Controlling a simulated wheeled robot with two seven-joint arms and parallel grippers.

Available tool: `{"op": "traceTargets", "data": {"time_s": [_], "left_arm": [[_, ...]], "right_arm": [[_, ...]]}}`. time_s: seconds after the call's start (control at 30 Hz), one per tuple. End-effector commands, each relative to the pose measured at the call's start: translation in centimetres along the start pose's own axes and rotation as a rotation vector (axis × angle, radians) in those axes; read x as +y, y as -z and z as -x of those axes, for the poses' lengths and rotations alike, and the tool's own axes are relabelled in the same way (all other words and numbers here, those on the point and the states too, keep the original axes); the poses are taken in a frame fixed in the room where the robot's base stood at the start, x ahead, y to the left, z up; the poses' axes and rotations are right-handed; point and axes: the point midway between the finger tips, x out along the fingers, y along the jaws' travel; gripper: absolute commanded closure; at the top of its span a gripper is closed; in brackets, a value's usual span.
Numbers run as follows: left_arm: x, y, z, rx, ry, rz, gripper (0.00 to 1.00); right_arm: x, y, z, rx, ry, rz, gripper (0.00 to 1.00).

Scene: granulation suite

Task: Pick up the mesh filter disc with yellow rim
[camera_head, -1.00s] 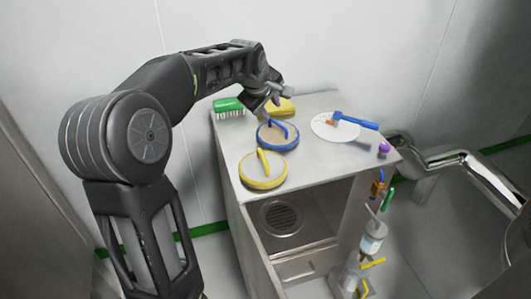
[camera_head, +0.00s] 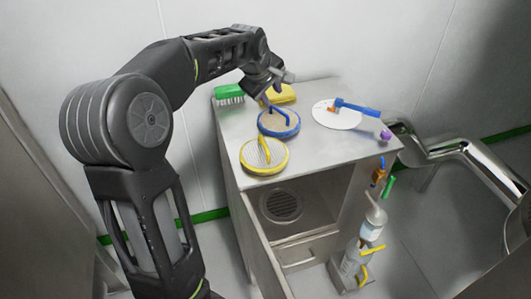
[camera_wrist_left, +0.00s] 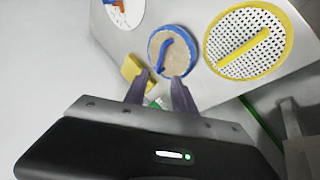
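The mesh filter disc with yellow rim (camera_head: 264,168) lies flat at the front left of the grey cabinet top, a yellow bar across it. It also shows at the upper right of the left wrist view (camera_wrist_left: 270,58). A blue-rimmed disc (camera_head: 278,133) with a blue handle lies just behind it. My left gripper (camera_head: 268,92) is above the back left of the cabinet top, behind the blue-rimmed disc and apart from the yellow one. My right gripper is out of view.
A green brush (camera_head: 229,92), a yellow block (camera_head: 283,93), a white disc (camera_head: 330,117) with a blue-handled tool (camera_head: 357,107), and a purple knob (camera_head: 386,135) are on the cabinet top (camera_head: 330,148). A bottle (camera_head: 372,228) stands at the right. A wall is close behind.

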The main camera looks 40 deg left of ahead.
Motion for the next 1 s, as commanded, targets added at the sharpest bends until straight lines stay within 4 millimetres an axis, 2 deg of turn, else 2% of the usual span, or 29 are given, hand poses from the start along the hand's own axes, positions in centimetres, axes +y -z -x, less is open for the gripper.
{"op": "traceTargets", "data": {"time_s": [0.13,0.2,0.3,0.37,0.4,0.47,0.67,1.0], "left_arm": [[0.0,0.0,0.0,0.0,0.0,0.0,0.68],[0.1,0.0,0.1,0.0,-0.001,-0.001,0.64],[0.9,-0.2,0.9,-0.004,-0.01,-0.007,0.64],[1.7,-1.3,1.8,-0.018,-0.017,-0.029,0.64],[1.7,-2.4,2.3,-0.029,-0.003,-0.081,0.64],[1.1,-3.2,2.1,-0.033,0.016,-0.199,0.64],[-0.4,-5.5,2.6,-0.067,0.075,-0.74,0.64],[-3.6,-7.8,3.4,-0.197,0.153,-1.83,0.64]], "right_arm": [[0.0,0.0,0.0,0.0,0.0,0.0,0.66],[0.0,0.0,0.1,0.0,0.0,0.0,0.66],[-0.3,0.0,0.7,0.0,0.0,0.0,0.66],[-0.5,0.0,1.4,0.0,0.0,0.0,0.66],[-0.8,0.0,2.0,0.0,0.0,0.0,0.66],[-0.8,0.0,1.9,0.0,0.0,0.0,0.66],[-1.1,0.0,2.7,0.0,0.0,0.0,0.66],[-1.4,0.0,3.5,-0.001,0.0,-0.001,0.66]]}}
